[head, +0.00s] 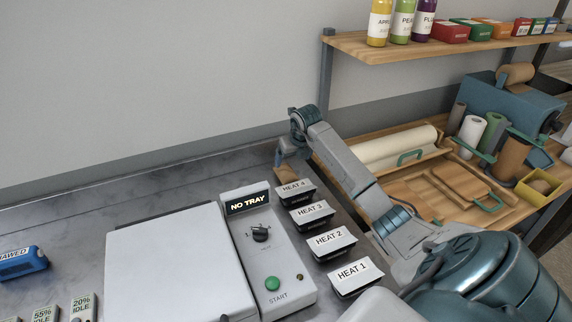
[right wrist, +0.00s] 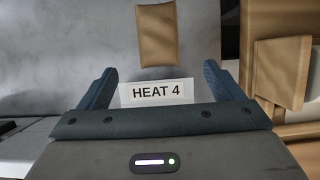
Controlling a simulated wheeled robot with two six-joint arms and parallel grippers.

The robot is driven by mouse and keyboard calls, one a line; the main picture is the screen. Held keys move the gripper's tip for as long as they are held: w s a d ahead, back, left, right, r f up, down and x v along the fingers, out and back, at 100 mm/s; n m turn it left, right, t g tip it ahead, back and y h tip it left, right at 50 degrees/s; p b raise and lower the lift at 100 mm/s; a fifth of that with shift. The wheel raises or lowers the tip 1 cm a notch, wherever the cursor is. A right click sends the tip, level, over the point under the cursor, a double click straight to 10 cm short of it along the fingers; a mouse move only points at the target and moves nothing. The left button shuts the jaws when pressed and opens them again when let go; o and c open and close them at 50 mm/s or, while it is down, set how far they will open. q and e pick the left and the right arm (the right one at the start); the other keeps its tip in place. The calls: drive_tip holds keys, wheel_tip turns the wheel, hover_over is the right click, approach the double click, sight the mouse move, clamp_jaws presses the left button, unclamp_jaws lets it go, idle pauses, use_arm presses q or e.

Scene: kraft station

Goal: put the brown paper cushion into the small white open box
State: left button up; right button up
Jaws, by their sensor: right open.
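The brown paper cushion (right wrist: 157,35) lies on the grey counter, just beyond the HEAT 4 label in the right wrist view. In the head view a small part of it (head: 285,174) shows under my right gripper (head: 284,158), at the back of the counter. In the right wrist view my right gripper (right wrist: 160,72) is open and empty, its fingers well apart. The cushion is ahead of the fingertips, roughly centred between them. I cannot make out a small white open box in either view. My left gripper is not in view.
The dark holder with the HEAT 4 label (head: 296,189) stands close to my right gripper, with HEAT 3 (head: 311,211), HEAT 2 and HEAT 1 in a row towards me. A white machine reading NO TRAY (head: 250,200) is left of them. A wooden bench (head: 410,175) is at right.

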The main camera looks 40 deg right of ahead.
sight(288, 173)
drive_tip(key=b+x, duration=0.4)
drive_tip(key=x, duration=0.2)
drive_tip(key=shift+w+a+f+b, duration=0.1)
drive_tip(key=shift+f+b, duration=0.3)
drive_tip(key=shift+f, duration=0.15)
drive_tip(key=b+x, duration=0.2)
drive_tip(key=x, duration=0.1)
drive_tip(key=shift+w+f+b, duration=0.1)
drive_tip(key=shift+f+b, duration=0.2)
drive_tip(key=shift+f, duration=0.05)
drive_tip(key=shift+w+f, duration=0.15)
drive_tip(key=shift+f, duration=0.05)
drive_tip(key=shift+r, duration=0.1)
drive_tip(key=shift+c, duration=0.9)
drive_tip(key=c, duration=0.9)
drive_tip(key=shift+r, duration=0.15)
drive_tip(key=shift+c, duration=0.2)
